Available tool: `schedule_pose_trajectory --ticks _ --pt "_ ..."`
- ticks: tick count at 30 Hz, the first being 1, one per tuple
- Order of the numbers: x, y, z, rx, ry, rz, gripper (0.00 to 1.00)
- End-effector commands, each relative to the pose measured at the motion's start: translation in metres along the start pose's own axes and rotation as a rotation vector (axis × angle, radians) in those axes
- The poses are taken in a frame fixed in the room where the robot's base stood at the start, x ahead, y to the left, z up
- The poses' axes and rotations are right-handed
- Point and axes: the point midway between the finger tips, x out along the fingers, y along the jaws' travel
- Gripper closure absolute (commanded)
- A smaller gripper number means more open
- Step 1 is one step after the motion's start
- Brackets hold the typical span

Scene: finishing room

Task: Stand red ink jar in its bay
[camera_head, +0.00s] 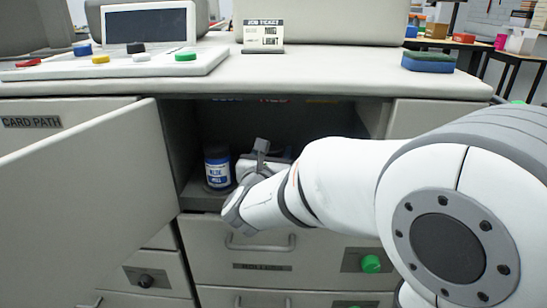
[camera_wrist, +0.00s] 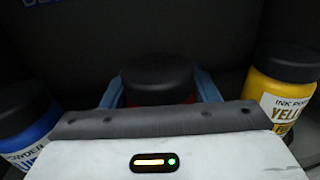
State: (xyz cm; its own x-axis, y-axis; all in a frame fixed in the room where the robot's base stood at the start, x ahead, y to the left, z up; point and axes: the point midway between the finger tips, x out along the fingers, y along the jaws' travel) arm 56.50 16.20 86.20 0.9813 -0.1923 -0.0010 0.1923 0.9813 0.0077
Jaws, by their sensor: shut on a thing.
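In the wrist view the red ink jar (camera_wrist: 158,80) shows its black lid and a thin strip of red below it. My gripper (camera_wrist: 160,98) is shut on it, with a blue finger on each side of the jar. The jar's lower part is hidden behind my gripper body, so I cannot tell whether it touches the shelf. In the head view my gripper (camera_head: 262,158) is inside the open cabinet compartment (camera_head: 310,122). Labels along its upper back, including a red one (camera_head: 273,99), are partly cut off by the countertop.
A blue jar (camera_head: 217,168) stands left of my gripper; it also shows in the wrist view (camera_wrist: 28,125). A yellow jar (camera_wrist: 285,88) is on the right in the wrist view. The open door (camera_head: 95,200) extends at the left. A drawer (camera_head: 290,255) lies below.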

Motion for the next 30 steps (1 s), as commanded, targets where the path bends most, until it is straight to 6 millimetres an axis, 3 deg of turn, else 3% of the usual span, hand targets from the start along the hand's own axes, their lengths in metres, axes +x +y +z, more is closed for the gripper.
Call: schedule_pose_trajectory --ticks 14,15,22,30 --pt "0.0009 0.0006 -0.0041 0.003 -0.003 0.000 0.79" --pt "0.0009 0.0006 -0.0036 0.002 -0.002 0.000 0.43" --pt "0.0007 0.0009 -0.0034 0.001 -0.001 0.001 0.25" --pt "0.0006 0.0011 -0.0025 0.001 -0.001 0.001 0.24"
